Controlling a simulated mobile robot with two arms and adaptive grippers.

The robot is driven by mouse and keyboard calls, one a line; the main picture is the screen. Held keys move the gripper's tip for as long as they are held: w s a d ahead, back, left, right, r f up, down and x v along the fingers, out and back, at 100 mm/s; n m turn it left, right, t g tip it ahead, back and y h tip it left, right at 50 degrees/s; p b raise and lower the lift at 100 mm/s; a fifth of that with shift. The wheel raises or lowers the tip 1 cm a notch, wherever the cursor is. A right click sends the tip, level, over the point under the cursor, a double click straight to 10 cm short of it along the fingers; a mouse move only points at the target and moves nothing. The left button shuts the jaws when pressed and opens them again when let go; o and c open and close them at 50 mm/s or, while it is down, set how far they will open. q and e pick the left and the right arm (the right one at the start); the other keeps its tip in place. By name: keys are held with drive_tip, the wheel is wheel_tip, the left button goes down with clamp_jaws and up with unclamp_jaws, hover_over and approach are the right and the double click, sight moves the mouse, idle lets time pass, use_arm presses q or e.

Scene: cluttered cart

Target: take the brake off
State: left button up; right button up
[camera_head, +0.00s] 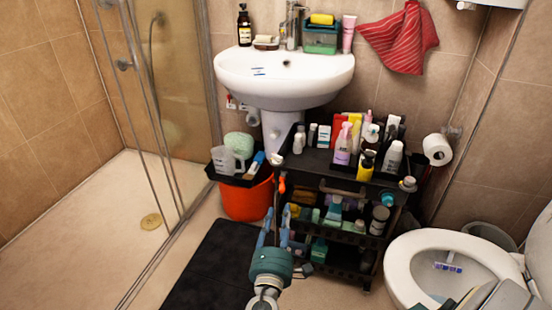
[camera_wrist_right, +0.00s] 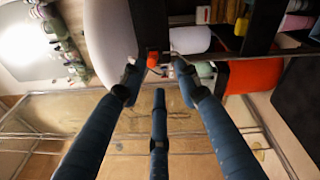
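A black multi-tier cart (camera_head: 322,160) stands below and right of the sink, loaded with bottles. A small orange-red tab (camera_head: 282,186) shows at its left side, and an orange-red piece with a thin metal hook (camera_wrist_right: 153,58) shows in the wrist view. I cannot tell for sure which part is the brake. My right gripper (camera_head: 277,214) has blue fingers and points up at the cart's left side. In the wrist view the right gripper (camera_wrist_right: 157,78) is open, its fingers spread with nothing between them; the orange-red piece lies just beyond the tips.
An orange bucket (camera_head: 247,203) stands left of the cart, with a black tray of items above it. The sink (camera_head: 285,82) is behind, the toilet (camera_head: 408,250) at right. A dark mat (camera_head: 208,268) lies left of my right gripper. A shower glass edge runs at left.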

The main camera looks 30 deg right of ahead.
sight(281, 192)
use_arm(q)
drive_tip(key=s+a+f+g+p, duration=0.1)
drive_tip(key=s+f+g, duration=0.2)
drive_tip(key=s, duration=0.2)
use_arm(e)
drive_tip(key=shift+n+t+y, duration=0.4)
drive_tip(key=shift+y, duration=0.3)
drive_tip(key=x, duration=0.2)
drive_tip(key=r+b+x, duration=0.1)
drive_tip(key=x, duration=0.4)
drive_tip(key=shift+w+d+r, duration=0.15)
drive_tip(key=shift+w+r, duration=0.1)
drive_tip(key=shift+r, duration=0.1)
use_arm(q)
drive_tip(key=w+d+r+t, duration=0.2)
drive_tip(key=w+r+t, duration=0.2)
drive_tip(key=w+r, duration=0.1)
drive_tip(key=shift+w+r+h, duration=0.3)
drive_tip(key=shift+w+r, duration=0.1)
drive_tip(key=shift+w, duration=0.2)
use_arm(e)
drive_tip(key=shift+w+d, duration=0.35)
drive_tip(key=shift+w, duration=0.1)
use_arm(q)
drive_tip(key=shift+d, duration=0.1)
use_arm(e)
clamp_jaws()
